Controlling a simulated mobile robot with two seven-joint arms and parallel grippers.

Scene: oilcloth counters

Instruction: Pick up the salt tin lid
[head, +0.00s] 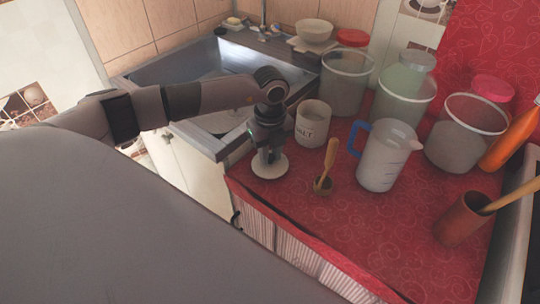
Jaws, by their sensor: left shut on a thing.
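The salt tin lid (262,172) is a pale round disc at the counter's front left corner, below my left gripper. My left gripper (269,158) points down and is shut on the lid; its fingers hide the lid's middle. I cannot tell whether the lid touches the counter or hangs just above it. The salt tin (312,124), a whitish open pot with dark lettering, stands upright behind and to the right of the lid, apart from it. My right gripper is not in view.
Several clear canisters (346,85) line the back. A terracotta pot (460,222) stands far right. The red counter's front middle (380,235) is clear. The sink (210,65) lies left.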

